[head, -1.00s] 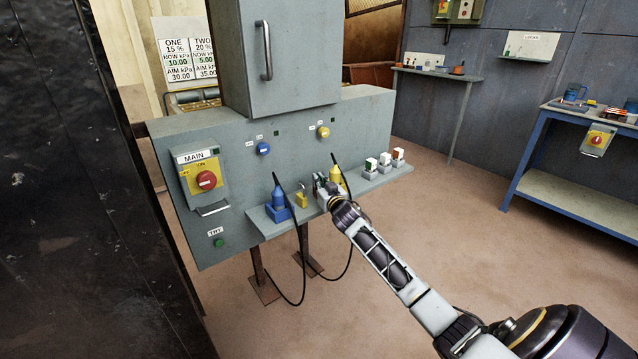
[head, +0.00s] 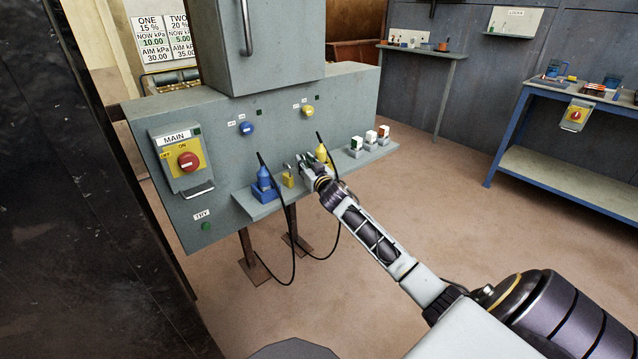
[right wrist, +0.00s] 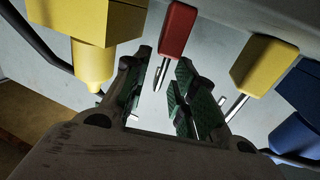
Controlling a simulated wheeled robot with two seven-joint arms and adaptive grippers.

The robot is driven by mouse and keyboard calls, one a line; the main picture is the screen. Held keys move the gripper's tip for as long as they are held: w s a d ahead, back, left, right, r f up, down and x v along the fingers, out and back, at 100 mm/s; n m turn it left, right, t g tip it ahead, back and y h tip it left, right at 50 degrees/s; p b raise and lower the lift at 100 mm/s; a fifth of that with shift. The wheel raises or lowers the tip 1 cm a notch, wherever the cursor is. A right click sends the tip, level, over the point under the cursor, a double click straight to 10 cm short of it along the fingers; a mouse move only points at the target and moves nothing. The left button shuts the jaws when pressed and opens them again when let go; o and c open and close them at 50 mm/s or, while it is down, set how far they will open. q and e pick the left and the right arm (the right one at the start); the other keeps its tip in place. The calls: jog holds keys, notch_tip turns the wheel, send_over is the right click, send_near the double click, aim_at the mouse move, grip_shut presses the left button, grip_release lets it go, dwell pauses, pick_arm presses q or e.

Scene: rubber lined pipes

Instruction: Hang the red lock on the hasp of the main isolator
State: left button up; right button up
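The main isolator (head: 180,158) is at the left of the grey cabinet in the head view, with a red knob on a yellow plate. A metal bar (head: 200,192), perhaps its hasp, juts out at its lower edge. The red lock (right wrist: 178,30) shows in the right wrist view, its metal shackle reaching between the fingers. My right gripper (right wrist: 160,95) is open, one finger on either side of the shackle with gaps. In the head view the right gripper (head: 306,168) is at the shelf and hides the red lock. My left gripper is not in view.
On the shelf (head: 262,208), a yellow padlock (head: 288,178) and a blue plug (head: 264,180) stand left of my gripper. A yellow plug (head: 321,153) is close on its right, then several small switch-like blocks (head: 370,137). Black cables hang below the shelf.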

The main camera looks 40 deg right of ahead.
jog(key=shift+s+a+r, duration=0.15)
jog(key=shift+s, duration=0.6)
jog(key=shift+s+a+p, duration=0.3)
jog(key=shift+s+p, duration=0.1)
jog(key=shift+s, duration=0.25)
jog(key=shift+s+a+p, duration=0.25)
jog(key=shift+s+p, duration=0.1)
jog(key=shift+s, duration=0.25)
jog(key=shift+s+a, duration=0.15)
jog(key=shift+s, duration=0.5)
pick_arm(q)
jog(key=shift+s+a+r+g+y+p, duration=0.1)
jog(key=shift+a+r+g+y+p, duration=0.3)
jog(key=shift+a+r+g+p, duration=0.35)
pick_arm(e)
jog(key=s+a, duration=0.1)
jog(key=s, duration=0.6)
jog(key=shift+s+a, duration=0.2)
jog(key=shift+s, duration=0.15)
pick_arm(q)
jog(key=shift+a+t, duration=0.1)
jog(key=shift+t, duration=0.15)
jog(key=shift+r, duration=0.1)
